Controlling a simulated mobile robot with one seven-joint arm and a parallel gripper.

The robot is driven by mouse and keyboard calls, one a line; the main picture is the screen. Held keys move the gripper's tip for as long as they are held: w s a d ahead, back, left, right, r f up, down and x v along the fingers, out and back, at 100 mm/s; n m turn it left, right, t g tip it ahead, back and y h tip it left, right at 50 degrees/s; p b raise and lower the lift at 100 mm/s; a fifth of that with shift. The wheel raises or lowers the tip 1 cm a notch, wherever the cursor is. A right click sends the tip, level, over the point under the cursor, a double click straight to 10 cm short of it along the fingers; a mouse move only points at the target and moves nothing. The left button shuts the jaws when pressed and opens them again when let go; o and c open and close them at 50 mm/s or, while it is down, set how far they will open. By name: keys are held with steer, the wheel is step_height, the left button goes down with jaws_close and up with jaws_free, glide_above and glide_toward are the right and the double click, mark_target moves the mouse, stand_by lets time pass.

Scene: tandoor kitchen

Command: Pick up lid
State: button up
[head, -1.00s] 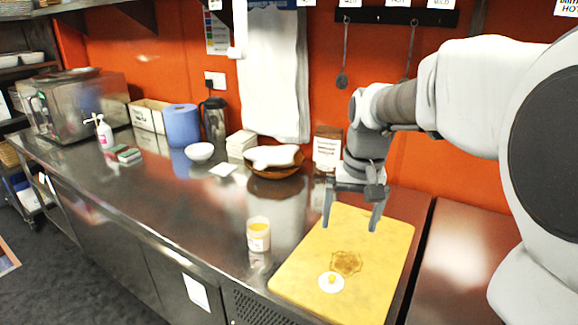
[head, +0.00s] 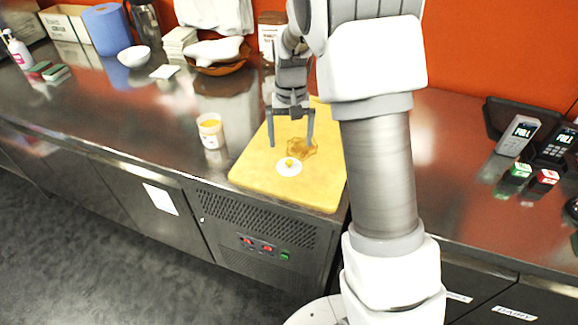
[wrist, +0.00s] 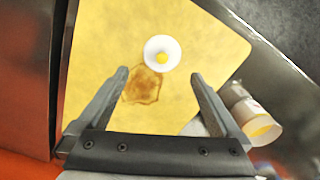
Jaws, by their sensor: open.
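The lid (head: 289,170) is a small white disc with a yellow knob. It lies flat on the yellow cutting board (head: 255,180), beside a brown stain. In the wrist view the lid (wrist: 151,52) sits just past my fingertips, roughly centred between them. My gripper (head: 291,143) is open and empty above the board, with its fingers pointing down, on the wall side of the lid. In the wrist view the two fingers of my gripper (wrist: 160,74) are wide apart, with the stain partly between them. The lid is not touched.
An open jar (head: 210,131) with yellow contents stands left of the board and shows near the right finger in the wrist view (wrist: 252,117). Bowls and boxes stand along the wall. Small green and red boxes (head: 518,172) and handheld devices are at the right.

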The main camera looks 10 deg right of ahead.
mark_target(289, 161)
steer(key=f, duration=0.7)
steer(key=shift+a+f, duration=0.2)
steer(key=shift+f, duration=0.05)
steer(key=c, duration=1.2)
